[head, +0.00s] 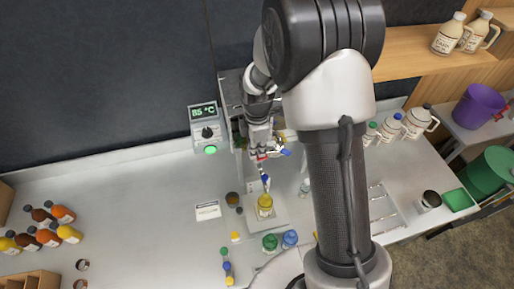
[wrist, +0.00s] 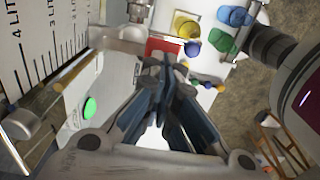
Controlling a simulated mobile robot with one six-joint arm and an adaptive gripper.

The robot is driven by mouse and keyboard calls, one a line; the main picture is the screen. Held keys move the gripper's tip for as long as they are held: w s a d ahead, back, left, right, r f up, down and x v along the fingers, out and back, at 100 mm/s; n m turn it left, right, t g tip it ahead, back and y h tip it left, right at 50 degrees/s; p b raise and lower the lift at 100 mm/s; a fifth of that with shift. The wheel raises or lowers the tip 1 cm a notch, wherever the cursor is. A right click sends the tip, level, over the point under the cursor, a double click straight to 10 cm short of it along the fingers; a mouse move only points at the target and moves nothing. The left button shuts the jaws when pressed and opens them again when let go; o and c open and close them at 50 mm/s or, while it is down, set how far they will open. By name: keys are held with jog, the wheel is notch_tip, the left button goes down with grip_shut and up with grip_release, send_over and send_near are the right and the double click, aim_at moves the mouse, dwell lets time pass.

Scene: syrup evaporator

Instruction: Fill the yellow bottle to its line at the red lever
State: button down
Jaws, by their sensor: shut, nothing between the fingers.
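The yellow bottle (head: 265,205) stands upright on a pale plate below the evaporator's outlet. Its fill line is too small to make out. My gripper (head: 264,155) is above the bottle at the front of the evaporator, beside a small red part that looks like the red lever (head: 261,158). In the wrist view my gripper (wrist: 168,82) is shut and empty, with a red block (wrist: 165,46) just beyond the fingertips. Whether they touch cannot be told.
A display box (head: 203,125) reading 85 °C with a green button stands left of the evaporator. Green (head: 270,242) and blue (head: 290,238) jars stand in front of the bottle. Dark bottles with coloured caps (head: 48,237) stand far left. The counter between is mostly clear.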

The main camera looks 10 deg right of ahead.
aim_at(258, 159)
jog(key=shift+f, duration=0.1)
jog(key=f+t+b, duration=0.1)
jog(key=b, duration=0.1)
jog(key=shift+s+b, duration=0.15)
jog(key=shift+b, duration=0.2)
jog(key=f+t+b, duration=0.1)
jog(key=b, duration=0.2)
jog(key=shift+s+t, duration=0.3)
jog(key=shift+s, duration=0.05)
jog(key=shift+f+b, duration=0.3)
jog(key=shift+b, duration=0.1)
jog(key=shift+s, duration=0.1)
dwell(6.2)
